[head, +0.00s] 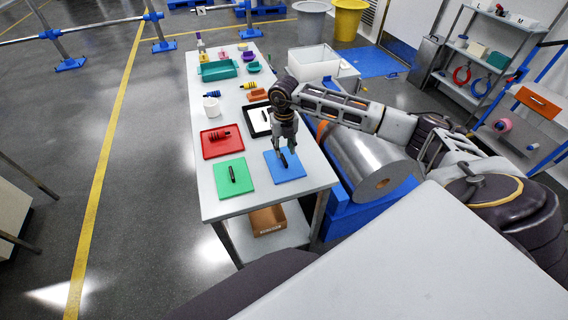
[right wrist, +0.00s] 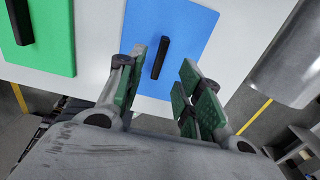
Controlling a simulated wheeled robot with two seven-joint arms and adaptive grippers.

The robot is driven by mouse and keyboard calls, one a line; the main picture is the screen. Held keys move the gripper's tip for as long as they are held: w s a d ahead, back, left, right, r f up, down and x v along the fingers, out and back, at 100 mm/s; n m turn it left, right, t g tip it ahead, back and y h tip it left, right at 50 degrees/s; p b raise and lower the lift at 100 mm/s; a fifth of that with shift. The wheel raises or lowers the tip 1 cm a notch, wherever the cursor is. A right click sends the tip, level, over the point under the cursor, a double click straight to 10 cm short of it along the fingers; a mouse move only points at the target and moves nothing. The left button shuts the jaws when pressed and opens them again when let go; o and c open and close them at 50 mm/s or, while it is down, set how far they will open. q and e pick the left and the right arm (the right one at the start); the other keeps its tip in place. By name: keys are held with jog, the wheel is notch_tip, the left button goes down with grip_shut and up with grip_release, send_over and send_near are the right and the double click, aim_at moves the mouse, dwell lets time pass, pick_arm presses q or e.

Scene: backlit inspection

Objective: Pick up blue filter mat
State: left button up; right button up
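The blue filter mat (head: 290,173) lies flat near the front right of the white table, with a dark bar-shaped handle (right wrist: 161,57) upright or raised at its middle. In the right wrist view the mat (right wrist: 195,40) lies beyond the fingers. My right gripper (head: 287,146) points down over the mat. Its two green-padded fingers (right wrist: 165,88) are apart, with nothing between them; the dark handle shows just beyond the gap. I cannot tell the exact height above the handle. My left gripper is not in view.
A green mat (head: 226,173) with a dark bar lies left of the blue one. A red mat (head: 215,152), a black-framed white tray (head: 254,113) and a white cup (head: 211,106) stand behind. A large grey roll (head: 362,160) is right of the table.

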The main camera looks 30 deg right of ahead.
aim_at(284, 158)
jog(key=shift+f, duration=0.1)
notch_tip(284, 158, down, 2)
jog(key=shift+p, duration=0.5)
jog(key=shift+f+p, duration=0.3)
jog(key=shift+f, duration=1.2)
jog(key=shift+c, duration=0.3)
grip_shut()
